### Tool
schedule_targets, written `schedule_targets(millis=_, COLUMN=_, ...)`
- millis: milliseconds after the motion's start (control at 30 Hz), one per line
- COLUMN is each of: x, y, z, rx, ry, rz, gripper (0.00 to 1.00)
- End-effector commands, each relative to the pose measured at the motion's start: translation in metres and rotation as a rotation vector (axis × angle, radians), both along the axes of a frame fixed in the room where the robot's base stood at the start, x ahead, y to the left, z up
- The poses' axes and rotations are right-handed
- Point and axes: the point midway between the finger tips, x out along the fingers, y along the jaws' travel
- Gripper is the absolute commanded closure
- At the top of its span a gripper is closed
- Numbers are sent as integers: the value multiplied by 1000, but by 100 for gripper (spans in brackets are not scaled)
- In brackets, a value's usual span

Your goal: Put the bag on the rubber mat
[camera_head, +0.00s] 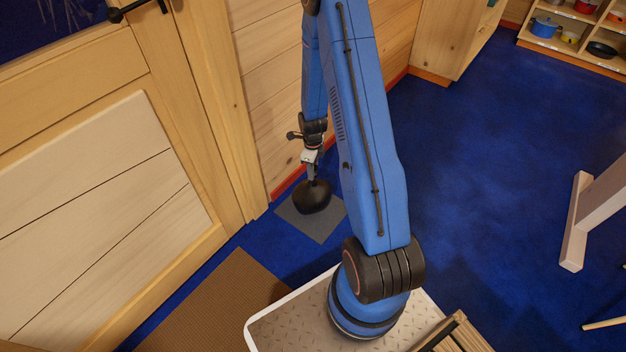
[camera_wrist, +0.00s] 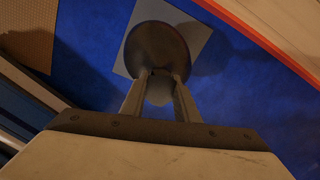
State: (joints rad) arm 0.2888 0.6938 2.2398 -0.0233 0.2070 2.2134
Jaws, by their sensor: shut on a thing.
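The bag (camera_head: 312,197) is a dark, rounded shape under my gripper (camera_head: 313,179) in the head view. In the wrist view the bag (camera_wrist: 156,47) sits between and beyond the fingertips of my gripper (camera_wrist: 160,76), which is shut on its top. The grey rubber mat (camera_head: 318,230) lies flat on the blue floor by the wall. In the wrist view the mat (camera_wrist: 196,36) shows behind the bag. The bag is over the mat in both views. I cannot tell whether its underside touches the mat.
A brown woven doormat (camera_head: 205,305) lies before the wooden door (camera_head: 95,190). The log wall with a red skirting (camera_head: 288,186) runs close behind the rubber mat. A shelf with pots (camera_head: 570,35) stands at the far right. The blue floor (camera_head: 490,150) is open on the right.

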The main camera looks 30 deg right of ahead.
Motion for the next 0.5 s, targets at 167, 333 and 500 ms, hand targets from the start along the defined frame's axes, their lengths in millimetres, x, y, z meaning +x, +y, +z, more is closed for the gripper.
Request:
schedule_targets(millis=167, x=0, y=0, z=-7, rx=-1, ry=-1, rz=1, gripper=100)
schedule_targets(millis=333, x=0, y=0, z=-19, rx=-1, ry=1, rz=1, gripper=100)
schedule_targets(millis=500, x=0, y=0, z=-39, rx=-1, ry=1, rz=0, gripper=100)
